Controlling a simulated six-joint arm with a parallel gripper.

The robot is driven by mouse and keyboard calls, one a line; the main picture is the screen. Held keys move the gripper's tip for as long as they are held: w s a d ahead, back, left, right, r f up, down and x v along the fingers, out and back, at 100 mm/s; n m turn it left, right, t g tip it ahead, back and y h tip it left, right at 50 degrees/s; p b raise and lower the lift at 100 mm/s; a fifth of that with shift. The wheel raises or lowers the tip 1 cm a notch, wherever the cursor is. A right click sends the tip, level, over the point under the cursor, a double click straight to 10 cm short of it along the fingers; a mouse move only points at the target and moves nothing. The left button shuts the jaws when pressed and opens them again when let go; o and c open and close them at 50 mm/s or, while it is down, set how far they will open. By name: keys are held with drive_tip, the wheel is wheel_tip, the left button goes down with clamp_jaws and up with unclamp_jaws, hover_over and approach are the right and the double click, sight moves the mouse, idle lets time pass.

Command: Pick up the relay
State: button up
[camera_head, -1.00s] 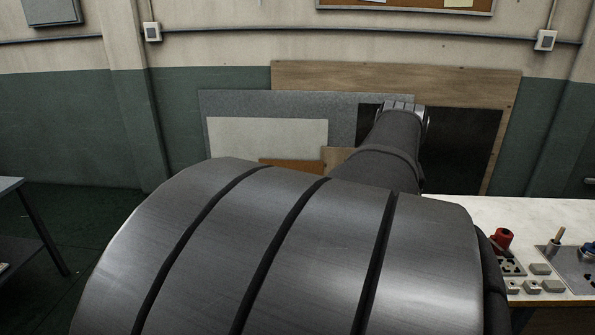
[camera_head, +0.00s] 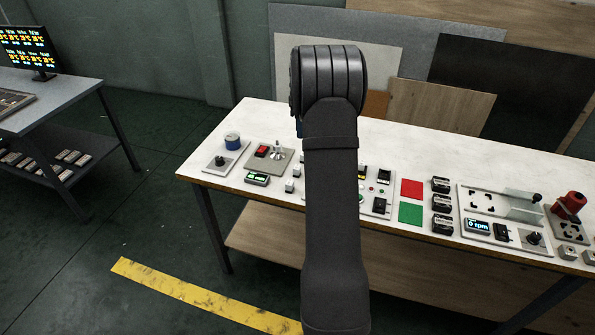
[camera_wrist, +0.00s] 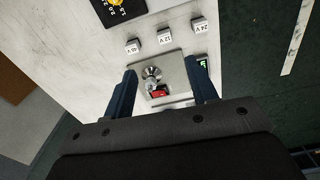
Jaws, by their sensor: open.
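Three small pale blocks stand in a row in the wrist view, marked 48 V (camera_wrist: 133,46), 12 V (camera_wrist: 165,37) and 24 V (camera_wrist: 199,25). They may be the relays, but I cannot be sure. In the head view, two small pale blocks (camera_head: 289,186) show just left of my arm; their marks are too small to read. My gripper (camera_wrist: 160,65) is open and empty. Its two dark blue fingers hang above a plate with a metal lever and a red switch (camera_wrist: 158,93). The blocks lie beyond the fingertips. My arm hides most of the gripper in the head view.
The white bench (camera_head: 400,140) also holds a blue knob (camera_head: 232,141), several black modules (camera_head: 442,203), red and green squares, an rpm display (camera_head: 478,226) and a red-topped device (camera_head: 571,203). Boards lean against the wall behind. Bare bench lies towards the back.

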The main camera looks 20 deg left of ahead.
drive_tip(key=shift+n, duration=0.3)
drive_tip(key=f, duration=0.6)
drive_tip(key=a+f, duration=0.1)
drive_tip(key=f, duration=0.5)
drive_tip(key=a+f, duration=0.1)
drive_tip(key=f, duration=0.5)
drive_tip(key=shift+s+a+f, duration=0.1)
drive_tip(key=shift+f, duration=0.2)
drive_tip(key=c, duration=1)
